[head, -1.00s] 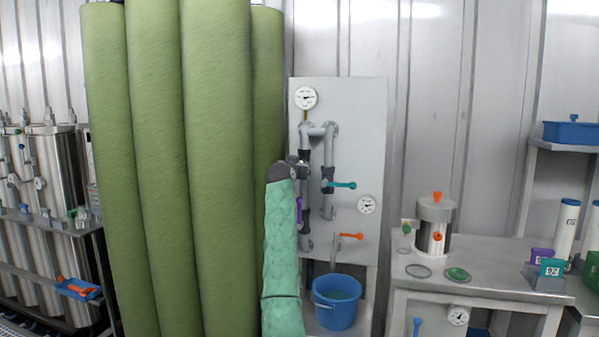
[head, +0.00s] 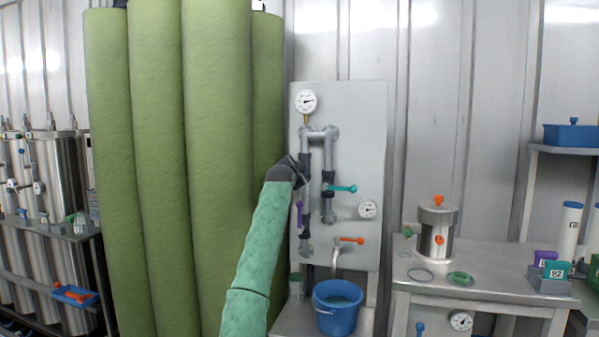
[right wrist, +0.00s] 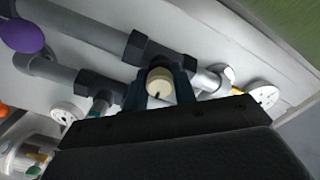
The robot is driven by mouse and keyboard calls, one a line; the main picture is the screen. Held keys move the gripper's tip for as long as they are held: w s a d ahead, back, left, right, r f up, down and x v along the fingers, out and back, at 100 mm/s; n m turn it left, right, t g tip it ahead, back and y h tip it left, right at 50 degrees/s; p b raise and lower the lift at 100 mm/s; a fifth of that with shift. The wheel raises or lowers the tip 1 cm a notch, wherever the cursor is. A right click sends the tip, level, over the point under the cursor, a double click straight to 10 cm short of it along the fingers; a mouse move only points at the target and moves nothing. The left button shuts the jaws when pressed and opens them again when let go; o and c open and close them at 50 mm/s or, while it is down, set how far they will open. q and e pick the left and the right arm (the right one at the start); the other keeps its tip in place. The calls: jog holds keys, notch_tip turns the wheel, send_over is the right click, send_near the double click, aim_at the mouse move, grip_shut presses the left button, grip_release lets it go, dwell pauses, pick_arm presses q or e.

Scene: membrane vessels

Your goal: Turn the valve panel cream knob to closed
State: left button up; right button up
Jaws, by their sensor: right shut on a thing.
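The valve panel (head: 358,112) is a pale board on the wall with grey pipes and several coloured handles. My right gripper (head: 303,172), on a green-sleeved arm, is at the left pipe of the panel and hides the cream knob in the head view. In the right wrist view the cream knob (right wrist: 160,80) sits between the two dark fingers of my right gripper (right wrist: 160,92), which is shut on it. The knob's face shows a short dark mark. My left gripper is in neither view.
A teal handle (head: 343,188), a purple handle (head: 299,214) and an orange handle (head: 350,240) are close by on the panel. A blue bucket (head: 337,318) stands below the spout. Tall green rolls (head: 216,150) stand directly left of the arm.

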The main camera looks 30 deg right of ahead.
jog(key=shift+m, duration=0.5)
jog(key=o, duration=1)
jog(key=shift+f, duration=0.1)
jog(key=shift+s+a, duration=0.2)
jog(key=shift+a, duration=0.05)
jog(key=v, duration=0.7)
